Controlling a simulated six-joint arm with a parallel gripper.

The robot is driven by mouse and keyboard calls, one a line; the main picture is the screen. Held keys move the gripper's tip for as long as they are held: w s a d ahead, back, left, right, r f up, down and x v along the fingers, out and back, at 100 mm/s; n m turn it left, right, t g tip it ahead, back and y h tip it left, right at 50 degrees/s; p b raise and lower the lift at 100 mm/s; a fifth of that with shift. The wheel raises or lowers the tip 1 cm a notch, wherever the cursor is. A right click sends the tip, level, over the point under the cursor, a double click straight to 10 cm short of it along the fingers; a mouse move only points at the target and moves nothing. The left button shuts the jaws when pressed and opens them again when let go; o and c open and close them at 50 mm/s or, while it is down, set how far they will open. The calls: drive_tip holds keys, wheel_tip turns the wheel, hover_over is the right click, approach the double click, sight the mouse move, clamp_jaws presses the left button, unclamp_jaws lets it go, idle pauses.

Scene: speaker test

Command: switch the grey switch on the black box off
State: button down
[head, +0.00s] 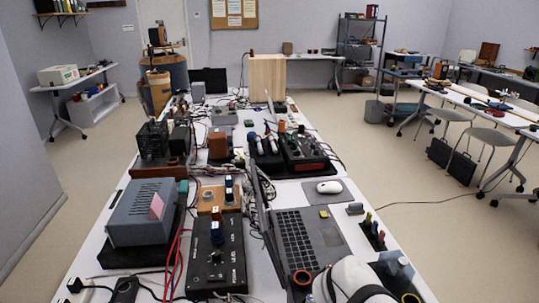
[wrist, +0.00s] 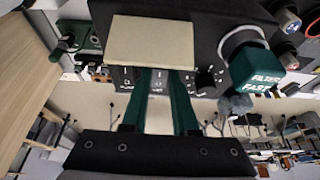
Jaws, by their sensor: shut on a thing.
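In the wrist view a black box (wrist: 208,60) fills the upper middle, with a row of small switches along its edge. My gripper (wrist: 163,78) reaches it with two dark green fingers, shut on a small grey switch (wrist: 157,85) between the tips. The fingers and the tight view hide much of the switch, and I cannot tell its position. A beige plate (wrist: 151,42) covers part of the box just above the fingertips. I cannot pick out my gripper in the head view, nor tell surely which black box there is this one.
A dark green knob marked FILTER FAST (wrist: 258,70) and a small black knob (wrist: 208,78) stand right of the fingers. A wooden surface (wrist: 30,80) is at left. In the head view the long table holds a laptop (head: 297,240), a mouse (head: 329,187), a grey-blue box (head: 143,212) and cables.

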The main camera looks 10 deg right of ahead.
drive_tip(key=shift+d+r+y, duration=0.15)
drive_tip(key=shift+d+y, duration=0.1)
drive_tip(key=shift+y, duration=0.65)
drive_tip(key=c, duration=1)
unclamp_jaws()
drive_tip(key=shift+o, duration=0.2)
drive_tip(key=v, duration=1.5)
drive_tip(key=shift+a+r, duration=0.15)
drive_tip(key=shift+r, duration=0.25)
